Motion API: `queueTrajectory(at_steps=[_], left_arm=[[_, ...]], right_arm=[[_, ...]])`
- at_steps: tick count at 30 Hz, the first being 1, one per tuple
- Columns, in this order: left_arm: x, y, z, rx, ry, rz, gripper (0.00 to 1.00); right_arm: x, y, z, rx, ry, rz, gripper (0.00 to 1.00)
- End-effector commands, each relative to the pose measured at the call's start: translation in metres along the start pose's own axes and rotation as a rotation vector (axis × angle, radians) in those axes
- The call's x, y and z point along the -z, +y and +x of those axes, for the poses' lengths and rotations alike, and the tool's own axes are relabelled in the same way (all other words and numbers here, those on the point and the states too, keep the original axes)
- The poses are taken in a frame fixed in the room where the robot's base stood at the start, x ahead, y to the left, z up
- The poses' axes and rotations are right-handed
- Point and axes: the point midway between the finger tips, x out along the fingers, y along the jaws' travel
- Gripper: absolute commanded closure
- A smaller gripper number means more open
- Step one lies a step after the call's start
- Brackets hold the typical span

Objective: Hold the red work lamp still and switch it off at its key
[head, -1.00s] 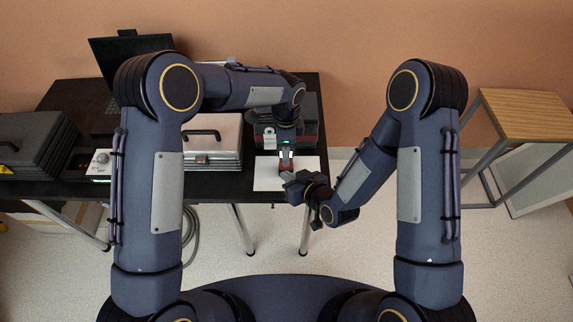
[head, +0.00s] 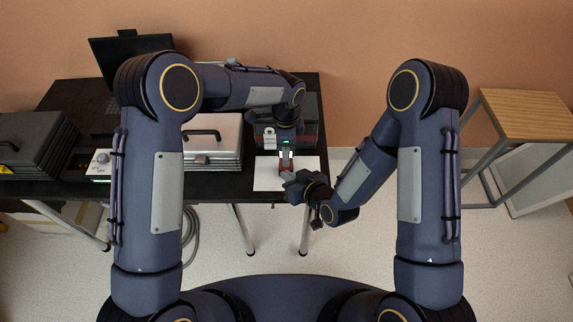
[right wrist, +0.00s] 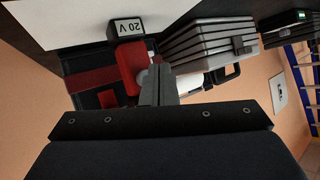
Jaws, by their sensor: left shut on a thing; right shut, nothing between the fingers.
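The red work lamp (right wrist: 130,65) stands on a white sheet (head: 264,184), with a black "20 V" block (right wrist: 127,27) at its end in the right wrist view. In the head view only a little red of the lamp (head: 287,168) shows between my grippers. My left gripper (head: 287,160) is shut on the lamp from above. My right gripper (head: 286,176) is shut and empty, low at the lamp's near right side. In the right wrist view its fingertips (right wrist: 157,75) overlap the lamp's edge; I cannot tell whether they touch. The key is not clearly visible.
A silver ribbed case (head: 215,138) stands left of the sheet on the black table (head: 225,183). A dark red-and-black container (right wrist: 85,80) lies behind the lamp. A control box with a knob (head: 100,158) is farther left.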

Motion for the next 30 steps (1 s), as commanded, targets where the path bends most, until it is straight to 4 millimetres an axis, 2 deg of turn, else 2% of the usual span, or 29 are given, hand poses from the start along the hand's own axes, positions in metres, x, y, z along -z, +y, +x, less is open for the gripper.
queueTrajectory(at_steps=[30], left_arm=[[0.0001, -0.0002, -0.0005, 0.001, 0.0, 0.0, 0.89]], right_arm=[[0.0067, 0.0064, 0.0086, 0.0, 0.0, 0.0, 1.0]])
